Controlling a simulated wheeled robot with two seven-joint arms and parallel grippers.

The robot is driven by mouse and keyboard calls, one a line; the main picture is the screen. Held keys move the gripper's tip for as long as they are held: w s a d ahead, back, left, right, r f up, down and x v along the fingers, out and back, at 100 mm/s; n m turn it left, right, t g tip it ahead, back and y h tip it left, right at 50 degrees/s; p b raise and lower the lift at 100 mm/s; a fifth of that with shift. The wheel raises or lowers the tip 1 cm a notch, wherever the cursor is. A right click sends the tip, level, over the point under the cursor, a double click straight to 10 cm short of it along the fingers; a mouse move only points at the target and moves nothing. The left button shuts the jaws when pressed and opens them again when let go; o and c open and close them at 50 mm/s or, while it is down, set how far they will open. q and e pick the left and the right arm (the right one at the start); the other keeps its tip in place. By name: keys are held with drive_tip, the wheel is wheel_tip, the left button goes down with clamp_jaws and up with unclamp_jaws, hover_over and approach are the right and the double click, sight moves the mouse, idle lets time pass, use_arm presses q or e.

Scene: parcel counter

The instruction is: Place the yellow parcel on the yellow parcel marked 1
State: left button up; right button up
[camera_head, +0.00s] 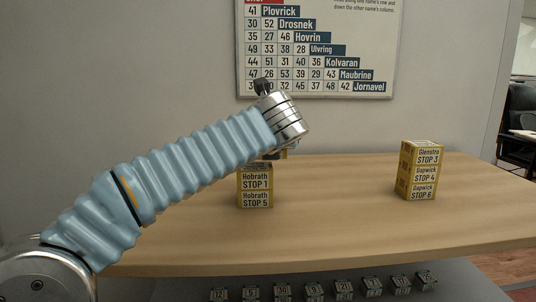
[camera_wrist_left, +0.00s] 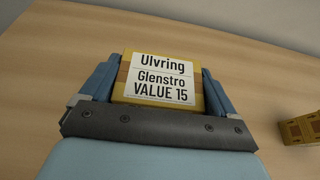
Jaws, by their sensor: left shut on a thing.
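My left gripper (camera_wrist_left: 158,82) is shut on a yellow parcel (camera_wrist_left: 157,96), with a finger on each side. The held parcel's white label reads Ulvring, Glenstro, VALUE 15. In the head view my wrist hides most of it; a small yellow part (camera_head: 291,153) shows just above a stack. The yellow parcel marked STOP 1 (camera_head: 255,180), labelled Hobrath, is the top of that stack and lies on a parcel marked STOP 5 (camera_head: 255,199). I cannot tell whether the held parcel touches the STOP 1 parcel. My right gripper is not in view.
A second stack (camera_head: 419,172), marked STOP 3, STOP 4 and STOP 6, stands to the right on the wooden counter (camera_head: 335,203). The counter between the stacks is clear. A number chart (camera_head: 320,50) hangs on the wall. Several small labelled items (camera_head: 314,289) line up below the counter's front edge.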

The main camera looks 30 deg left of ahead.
use_arm(q)
drive_tip(key=shift+d+f, duration=0.1)
drive_tip(key=shift+f, duration=0.95)
drive_tip(key=shift+f, duration=0.15)
drive_tip(key=o, duration=0.9)
drive_tip(key=shift+c, duration=0.2)
drive_tip(key=shift+r, duration=0.25)
drive_tip(key=v, duration=1.2)
